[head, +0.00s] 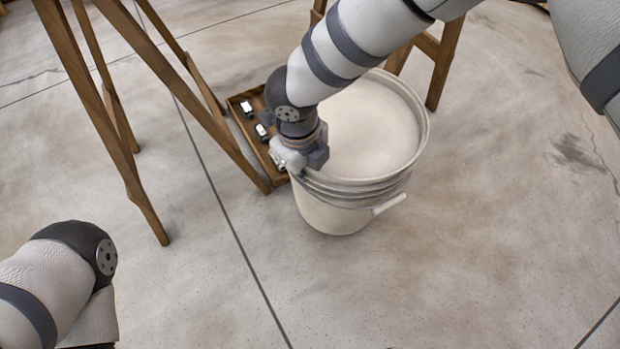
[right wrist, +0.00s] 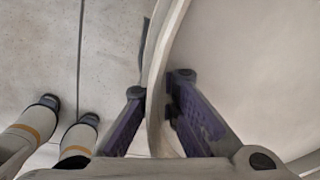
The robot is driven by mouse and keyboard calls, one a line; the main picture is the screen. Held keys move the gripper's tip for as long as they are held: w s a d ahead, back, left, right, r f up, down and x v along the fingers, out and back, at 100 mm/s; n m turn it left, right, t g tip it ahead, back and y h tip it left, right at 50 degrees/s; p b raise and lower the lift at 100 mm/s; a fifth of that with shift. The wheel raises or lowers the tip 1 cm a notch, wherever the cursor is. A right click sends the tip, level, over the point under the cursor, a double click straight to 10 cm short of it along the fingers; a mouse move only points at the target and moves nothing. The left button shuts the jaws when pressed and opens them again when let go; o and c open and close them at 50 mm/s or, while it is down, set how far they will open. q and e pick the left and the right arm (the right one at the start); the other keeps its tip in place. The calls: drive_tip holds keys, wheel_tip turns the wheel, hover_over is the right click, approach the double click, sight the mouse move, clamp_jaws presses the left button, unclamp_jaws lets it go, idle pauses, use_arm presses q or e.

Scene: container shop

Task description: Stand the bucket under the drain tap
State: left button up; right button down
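The white bucket (head: 335,213) stands upright on the concrete floor, in the middle of the head view. Its inside looks empty, and its pale handle grip (head: 389,204) hangs at the front right. My right gripper (head: 300,158) is at the bucket's left rim. In the right wrist view the rim (right wrist: 156,85) runs between the two fingers (right wrist: 157,100), one inside and one outside, and they look closed on it. The drain tap does not show in either view. Of my left arm only a link shows at the lower left; its gripper is out of frame.
A shallow wooden tray (head: 238,101) with several small dark and white items is close beside the bucket on the left. Wooden legs (head: 104,115) stand at the left, and another wooden leg (head: 443,65) stands behind the bucket. The floor in front and to the right is clear.

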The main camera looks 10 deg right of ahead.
use_arm(q)
drive_tip(key=shift+s+f+b, duration=0.35)
drive_tip(key=shift+f+b, duration=0.2)
drive_tip(key=shift+b, duration=0.2)
use_arm(e)
drive_tip(key=shift+w+d+f, duration=0.15)
drive_tip(key=shift+f, duration=0.6)
drive_tip(key=shift+w+d+f, duration=0.1)
drive_tip(key=shift+d+f, duration=0.1)
drive_tip(key=shift+f, duration=0.5)
drive_tip(key=shift+w+d+f, duration=0.15)
drive_tip(key=shift+f, duration=0.6)
drive_tip(key=shift+f, duration=0.15)
use_arm(q)
drive_tip(key=shift+g, duration=0.3)
use_arm(e)
drive_tip(key=c, duration=1.8)
unclamp_jaws()
